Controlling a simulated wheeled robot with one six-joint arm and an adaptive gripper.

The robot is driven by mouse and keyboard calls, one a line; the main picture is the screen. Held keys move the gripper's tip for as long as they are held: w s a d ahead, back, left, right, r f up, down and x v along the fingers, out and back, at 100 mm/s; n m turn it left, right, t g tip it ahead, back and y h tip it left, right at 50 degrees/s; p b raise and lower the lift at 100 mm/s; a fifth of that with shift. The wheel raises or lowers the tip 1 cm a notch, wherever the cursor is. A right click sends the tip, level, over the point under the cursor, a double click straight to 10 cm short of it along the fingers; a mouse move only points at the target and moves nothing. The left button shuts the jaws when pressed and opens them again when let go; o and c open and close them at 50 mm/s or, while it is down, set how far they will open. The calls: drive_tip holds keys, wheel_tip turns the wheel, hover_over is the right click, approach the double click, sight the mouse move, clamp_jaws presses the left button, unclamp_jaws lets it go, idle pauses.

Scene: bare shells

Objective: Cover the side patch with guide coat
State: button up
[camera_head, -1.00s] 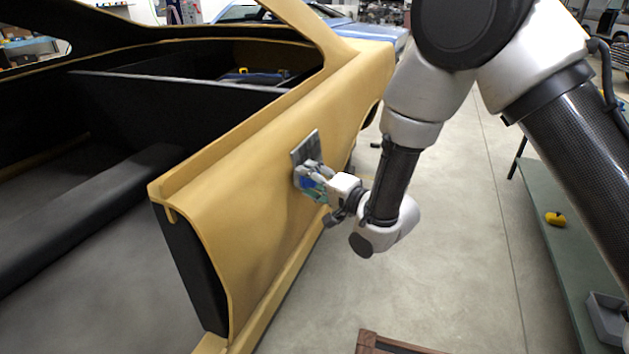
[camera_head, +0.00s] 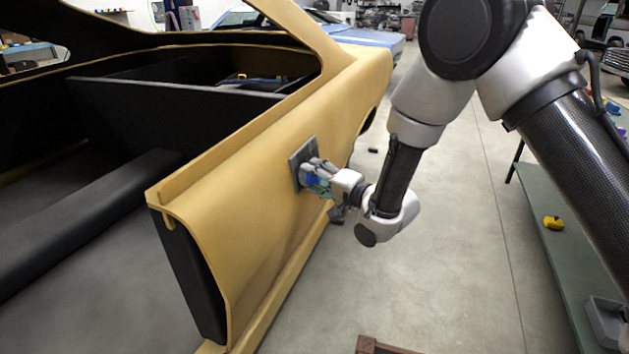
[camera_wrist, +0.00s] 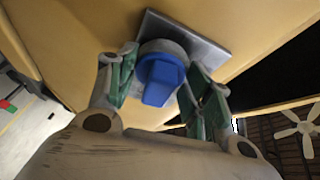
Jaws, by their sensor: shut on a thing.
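My gripper (camera_head: 318,180) is beside the tan side panel (camera_head: 235,215) of the car shell. The panel below and left of the pad shows faint darker shading; the surface behind the pad is hidden.
A green bench (camera_head: 560,235) on the right carries a yellow item (camera_head: 553,223) and a grey bin (camera_head: 606,322). A brown crate (camera_head: 385,346) stands at the bottom edge. A blue car (camera_head: 355,33) stands behind.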

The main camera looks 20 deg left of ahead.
drive_tip(key=shift+w+d, duration=0.5)
drive_tip(key=shift+w, duration=5.55)
drive_tip(key=shift+s+a, duration=0.2)
drive_tip(key=shift+s, duration=2.4)
drive_tip(key=shift+s+a, duration=0.2)
drive_tip(key=shift+s, duration=2.35)
drive_tip(key=shift+s+a, duration=0.2)
drive_tip(key=shift+s, duration=1.4)
drive_tip(key=shift+s+a, duration=0.2)
drive_tip(key=shift+s, duration=1.4)
drive_tip(key=shift+a+r, duration=0.2)
drive_tip(key=shift+r, duration=1.25)
drive_tip(key=shift+w+d, duration=0.2)
drive_tip(key=shift+w, duration=2.05)
drive_tip(key=shift+w+d, duration=0.25)
drive_tip(key=shift+w, duration=1.95)
drive_tip(key=shift+w+d, duration=0.2)
drive_tip(key=shift+w, duration=3.65)
